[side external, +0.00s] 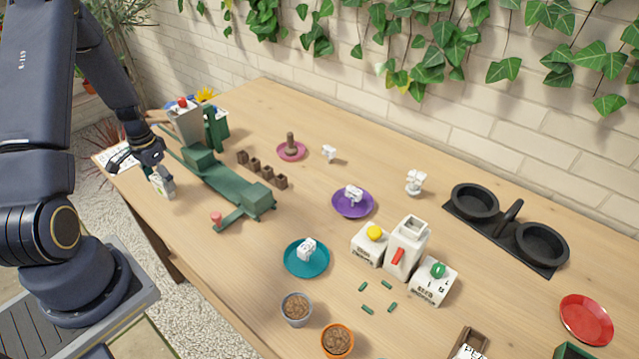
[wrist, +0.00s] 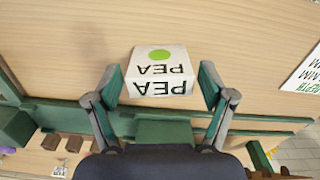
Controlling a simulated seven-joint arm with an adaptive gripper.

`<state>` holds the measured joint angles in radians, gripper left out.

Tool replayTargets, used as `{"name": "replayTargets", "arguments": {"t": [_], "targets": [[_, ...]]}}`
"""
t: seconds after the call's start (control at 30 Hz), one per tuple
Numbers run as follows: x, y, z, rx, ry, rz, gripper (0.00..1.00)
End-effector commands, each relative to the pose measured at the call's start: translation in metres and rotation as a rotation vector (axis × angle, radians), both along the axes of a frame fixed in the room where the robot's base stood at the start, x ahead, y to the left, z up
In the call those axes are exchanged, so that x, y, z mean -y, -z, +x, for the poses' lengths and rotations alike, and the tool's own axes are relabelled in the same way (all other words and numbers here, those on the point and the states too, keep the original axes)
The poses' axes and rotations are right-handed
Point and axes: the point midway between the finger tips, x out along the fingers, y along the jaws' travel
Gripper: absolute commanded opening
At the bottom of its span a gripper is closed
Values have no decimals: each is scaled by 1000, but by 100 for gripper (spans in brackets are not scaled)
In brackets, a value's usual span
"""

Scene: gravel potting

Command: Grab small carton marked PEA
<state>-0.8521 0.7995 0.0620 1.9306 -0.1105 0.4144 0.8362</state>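The small white carton marked PEA (wrist: 160,85) has a green dot on its top face and black PEA lettering, upside down in the wrist view. In the side view the carton (side external: 163,186) stands near the table's left edge, partly hidden by my gripper (side external: 155,166). In the wrist view my gripper (wrist: 161,82) is open, with one finger on each side of the carton. A gap shows between the carton and the right finger; the left finger is close to it. Contact on the left is hard to tell.
A green stand (side external: 222,182) runs beside the carton, with a grey hopper (side external: 187,125) behind. A white printed sheet (wrist: 304,76) lies right of it in the wrist view. Other white cartons (side external: 369,244), plates and pots stand farther right.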

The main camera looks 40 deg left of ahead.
Motion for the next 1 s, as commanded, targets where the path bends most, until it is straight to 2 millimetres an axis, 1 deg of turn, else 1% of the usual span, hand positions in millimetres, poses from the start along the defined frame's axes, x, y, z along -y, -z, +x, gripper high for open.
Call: {"name": "replayTargets", "arguments": {"t": [0.03, 0.07, 0.4, 0.47, 0.77, 0.87, 0.97, 1.0], "targets": [[0, 0, 0, 0, 0, 0, 72], [0, 0, 0, 0, 0, 0, 69], [0, 0, 0, 0, 0, 0, 33], [0, 0, 0, 0, 0, 0, 28], [0, -3, 0, 0, 0, 0, 27], [-1, -10, 1, 2, 1, 2, 27], [-1, -26, 1, 3, 1, 4, 27], [-1, -34, 1, 3, 1, 4, 27]]}}
